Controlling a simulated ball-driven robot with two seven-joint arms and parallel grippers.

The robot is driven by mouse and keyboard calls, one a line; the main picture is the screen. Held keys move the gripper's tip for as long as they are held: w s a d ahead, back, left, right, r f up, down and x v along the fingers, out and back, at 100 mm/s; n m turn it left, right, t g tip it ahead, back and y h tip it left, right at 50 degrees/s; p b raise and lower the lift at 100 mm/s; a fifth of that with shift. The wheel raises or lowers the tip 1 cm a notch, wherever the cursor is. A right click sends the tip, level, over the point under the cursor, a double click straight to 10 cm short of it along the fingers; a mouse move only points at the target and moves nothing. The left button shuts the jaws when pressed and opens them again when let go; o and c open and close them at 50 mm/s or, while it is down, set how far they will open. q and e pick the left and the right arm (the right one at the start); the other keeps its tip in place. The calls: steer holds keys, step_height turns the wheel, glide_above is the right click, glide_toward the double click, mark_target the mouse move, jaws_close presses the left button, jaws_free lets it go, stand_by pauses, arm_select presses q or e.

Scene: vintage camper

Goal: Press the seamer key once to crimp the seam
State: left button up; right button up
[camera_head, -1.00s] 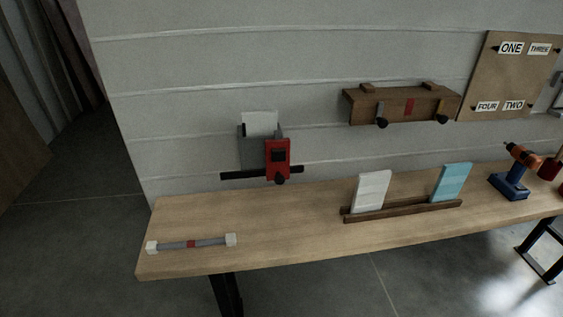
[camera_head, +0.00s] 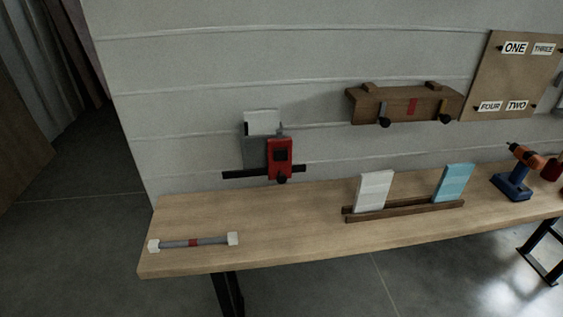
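A red unit (camera_head: 279,152) with a dark window and a black knob (camera_head: 282,180) below it is mounted on the pale wall, above the back edge of the bench. It sits against a grey block (camera_head: 254,152) with a white sheet (camera_head: 262,122) standing up from its top. A dark horizontal bar (camera_head: 233,174) runs behind its lower part. No part is labelled, so I cannot tell which piece is the seamer key. Neither of my grippers is in view, and nothing of mine touches the unit.
The wooden bench (camera_head: 300,239) holds a grey rod with white ends (camera_head: 193,243), a rack (camera_head: 404,211) with white and blue panels, and a drill (camera_head: 518,172). A wooden wall box (camera_head: 400,104) and a numbered board (camera_head: 508,75) hang right. Bench front is mostly clear.

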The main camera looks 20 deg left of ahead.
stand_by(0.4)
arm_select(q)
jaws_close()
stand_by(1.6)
